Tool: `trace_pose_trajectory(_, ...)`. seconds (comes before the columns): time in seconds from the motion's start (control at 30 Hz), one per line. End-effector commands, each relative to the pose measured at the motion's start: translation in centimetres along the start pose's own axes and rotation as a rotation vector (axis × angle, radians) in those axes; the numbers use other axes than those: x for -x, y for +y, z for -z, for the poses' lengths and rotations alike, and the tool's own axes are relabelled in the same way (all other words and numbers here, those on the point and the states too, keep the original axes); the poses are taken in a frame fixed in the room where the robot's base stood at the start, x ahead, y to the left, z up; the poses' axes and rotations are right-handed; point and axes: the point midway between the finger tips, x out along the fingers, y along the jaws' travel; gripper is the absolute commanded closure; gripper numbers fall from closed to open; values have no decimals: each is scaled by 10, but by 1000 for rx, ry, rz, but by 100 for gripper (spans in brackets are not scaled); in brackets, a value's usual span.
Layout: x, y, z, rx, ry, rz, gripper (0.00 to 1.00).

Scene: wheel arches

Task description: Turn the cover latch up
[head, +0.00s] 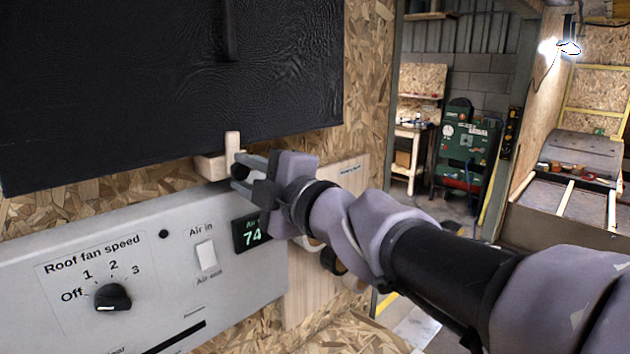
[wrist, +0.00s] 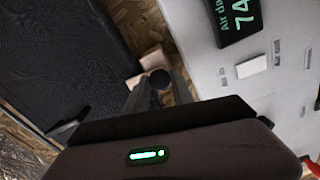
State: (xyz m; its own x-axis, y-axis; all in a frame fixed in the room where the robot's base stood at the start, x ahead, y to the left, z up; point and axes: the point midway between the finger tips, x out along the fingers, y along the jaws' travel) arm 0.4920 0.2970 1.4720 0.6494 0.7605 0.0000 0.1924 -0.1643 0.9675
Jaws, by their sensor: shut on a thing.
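The black cover (head: 150,80) fills the upper left of the head view, and its dark surface also shows in the wrist view (wrist: 55,55). The cover latch (head: 232,143) is pale wood at the cover's lower edge. Its visible piece stands upright, with its top in front of the black cover. A pale wooden block (head: 210,166) sits beside and below it. My gripper (head: 238,172) is shut on a dark round knob (wrist: 160,78) at the latch. The fingers and knob hide the latch's lower part, so I cannot tell exactly how they join.
Just below is a grey control panel (head: 140,270) with a fan-speed knob (head: 113,297), a white rocker switch (head: 206,256) and a green-lit display (head: 250,234). My arm crosses to the lower right. A workshop with a green machine (head: 466,150) lies beyond.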

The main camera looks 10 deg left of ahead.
Motion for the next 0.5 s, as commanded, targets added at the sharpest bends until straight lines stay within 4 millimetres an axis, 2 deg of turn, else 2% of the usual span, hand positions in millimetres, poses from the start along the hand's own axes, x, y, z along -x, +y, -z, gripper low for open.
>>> trace_pose_trajectory(0.5, 0, 0, 0, 115, 0, 0, 100)
